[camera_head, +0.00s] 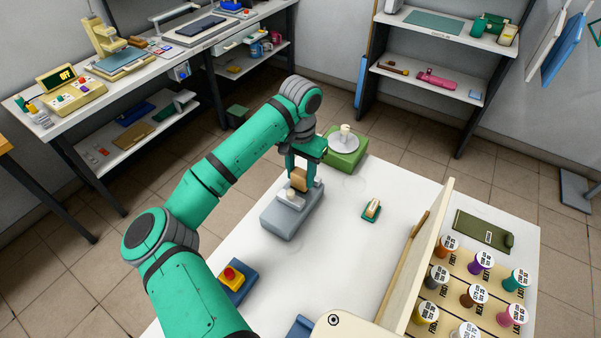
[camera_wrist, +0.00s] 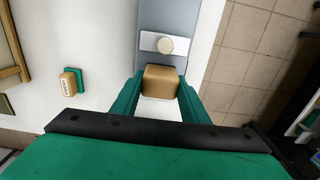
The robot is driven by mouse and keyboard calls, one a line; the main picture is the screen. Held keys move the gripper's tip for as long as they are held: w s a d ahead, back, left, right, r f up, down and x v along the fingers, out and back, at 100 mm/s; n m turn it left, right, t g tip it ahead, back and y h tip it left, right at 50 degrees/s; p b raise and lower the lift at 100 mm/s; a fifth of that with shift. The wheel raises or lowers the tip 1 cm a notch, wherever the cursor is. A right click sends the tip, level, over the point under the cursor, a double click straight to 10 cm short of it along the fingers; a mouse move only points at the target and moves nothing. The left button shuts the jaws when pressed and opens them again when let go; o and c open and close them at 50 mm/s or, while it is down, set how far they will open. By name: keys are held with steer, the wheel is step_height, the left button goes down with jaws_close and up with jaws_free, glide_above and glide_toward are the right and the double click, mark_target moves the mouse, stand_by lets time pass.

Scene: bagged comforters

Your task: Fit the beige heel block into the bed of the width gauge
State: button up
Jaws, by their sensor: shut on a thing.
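My gripper (camera_head: 303,178) is shut on the beige heel block (camera_head: 299,180), a tan, round-edged block, which also shows between my green fingers in the wrist view (camera_wrist: 161,82). The width gauge (camera_head: 279,222) is a blue-grey body on the white table, with a pale round knob on a light plate; in the wrist view it lies at the top centre (camera_wrist: 167,17). The block is at the gauge's far end, close to the knob. Whether it touches the gauge or is above it, I cannot tell. The bed is mostly hidden by the block and my fingers.
A small tan block with a label sits on a green pad (camera_head: 367,217) to the right. A green box with a white disc (camera_head: 345,160) stands at the table's far edge. A red button on a blue base (camera_head: 244,288) and a spool rack (camera_head: 463,270) flank the work area.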

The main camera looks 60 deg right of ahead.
steer(key=shift+f, duration=0.6)
stand_by(0.3)
steer(key=o, duration=1.8)
steer(key=shift+r, duration=0.1)
steer(key=shift+r, duration=3.35)
step_height(320, 180, up, 11)
steer(key=shift+f, duration=0.1)
